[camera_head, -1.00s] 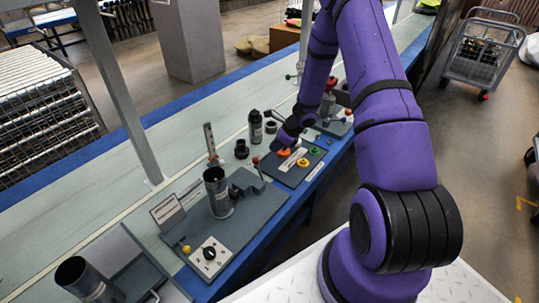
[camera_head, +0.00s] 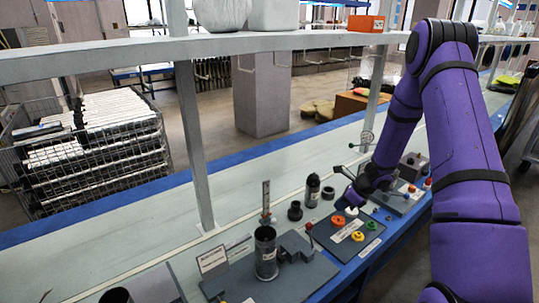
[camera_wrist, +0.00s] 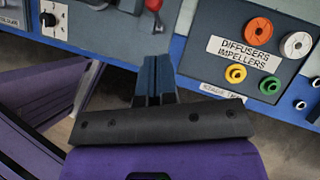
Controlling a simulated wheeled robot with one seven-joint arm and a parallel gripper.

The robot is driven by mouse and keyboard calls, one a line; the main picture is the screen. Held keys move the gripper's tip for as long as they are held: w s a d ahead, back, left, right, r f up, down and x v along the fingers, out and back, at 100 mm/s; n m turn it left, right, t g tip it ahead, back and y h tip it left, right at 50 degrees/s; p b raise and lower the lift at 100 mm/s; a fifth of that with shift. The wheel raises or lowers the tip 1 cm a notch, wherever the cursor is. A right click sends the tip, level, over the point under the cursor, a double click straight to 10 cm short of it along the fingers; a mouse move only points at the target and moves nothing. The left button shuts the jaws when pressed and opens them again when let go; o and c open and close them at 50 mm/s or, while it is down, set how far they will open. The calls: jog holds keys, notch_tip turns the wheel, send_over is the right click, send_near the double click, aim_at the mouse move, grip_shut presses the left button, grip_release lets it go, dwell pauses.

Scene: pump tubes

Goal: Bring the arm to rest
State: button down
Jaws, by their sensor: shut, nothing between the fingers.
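My gripper (camera_head: 350,201) is at the end of my purple arm, over the workbench beside the dark diffusers and impellers board (camera_head: 345,236). In the wrist view its two fingers (camera_wrist: 155,75) are together with nothing between them. They point toward the bench's blue front edge, left of the same board (camera_wrist: 205,72). The board carries an orange ring (camera_wrist: 259,29), a white ring (camera_wrist: 297,45), a yellow part (camera_wrist: 236,74) and a green part (camera_wrist: 270,85). In the head view the arm hides part of the bench at the right.
A dark station with an upright grey cylinder (camera_head: 265,252) stands to the left. A black bottle (camera_head: 313,189) and a black ring part (camera_head: 295,211) stand behind the board. A pale shelf (camera_head: 150,48) runs above the bench. A wire cage (camera_head: 95,150) stands beyond.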

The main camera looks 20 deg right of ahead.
jog(key=s+a+r+n, duration=0.3)
jog(key=a+r+n, duration=0.15)
jog(key=r, duration=0.55)
jog(key=s+a+r+n, duration=0.3)
jog(key=a+r+n, duration=0.15)
jog(key=r, duration=0.45)
jog(key=s+a+r+n, duration=0.3)
jog(key=a+r+n, duration=0.15)
jog(key=r, duration=0.55)
jog(key=s+r+n+h, duration=0.1)
jog(key=s+r+n, duration=0.3)
jog(key=s, duration=0.3)
jog(key=s+a+r+n+h, duration=0.1)
jog(key=s+r+n, duration=0.3)
jog(key=s, duration=0.4)
jog(key=s+a+r+n+t+h, duration=0.1)
jog(key=s+r+n+h, duration=0.2)
jog(key=s+n, duration=0.3)
jog(key=shift+s+r, duration=0.55)
jog(key=shift+s, duration=0.65)
